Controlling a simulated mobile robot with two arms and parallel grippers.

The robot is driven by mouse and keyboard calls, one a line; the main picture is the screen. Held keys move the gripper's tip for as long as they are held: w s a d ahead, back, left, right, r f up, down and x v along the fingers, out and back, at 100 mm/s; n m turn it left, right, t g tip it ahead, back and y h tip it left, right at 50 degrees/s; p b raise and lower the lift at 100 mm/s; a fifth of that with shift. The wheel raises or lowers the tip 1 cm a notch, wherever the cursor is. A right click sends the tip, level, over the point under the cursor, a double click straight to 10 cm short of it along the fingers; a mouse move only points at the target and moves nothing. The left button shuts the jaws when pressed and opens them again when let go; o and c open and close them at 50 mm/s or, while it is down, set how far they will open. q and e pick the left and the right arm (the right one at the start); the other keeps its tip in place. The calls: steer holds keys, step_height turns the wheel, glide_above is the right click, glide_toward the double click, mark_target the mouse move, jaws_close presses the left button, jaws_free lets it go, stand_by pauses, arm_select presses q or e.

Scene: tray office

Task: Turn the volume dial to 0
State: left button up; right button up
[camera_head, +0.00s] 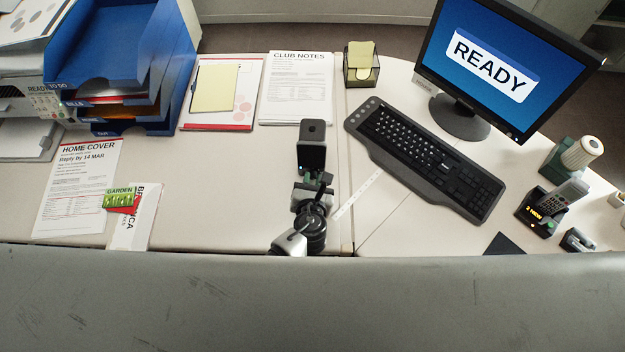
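No dial with readable volume marks shows. A white ribbed knob-like cylinder (582,152) stands tilted on a dark green base at the right; I cannot tell whether it is the volume dial. My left gripper (311,137) is above the middle of the desk, left of the keyboard and well apart from that cylinder. My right gripper is not in view.
A keyboard (427,157) and a monitor (497,67) reading READY stand at the right. A cordless phone (556,197) sits in its dock. Blue trays (110,50), papers (297,90) and a note holder (361,65) line the back. The desk left of my arm is partly bare.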

arm_select(q)
jaws_close()
steer(key=shift+a+f+n+h+b, duration=0.15)
steer(key=shift+n+h+b, duration=0.2)
steer(key=shift+n+h, duration=0.5)
steer(key=shift+a+n+h+b, duration=0.1)
steer(key=shift+n+h+b, duration=0.7)
steer(key=shift+n, duration=0.45)
steer(key=shift+b, duration=0.35)
steer(key=shift+n, duration=0.3)
steer(key=o, duration=0.6)
jaws_free()
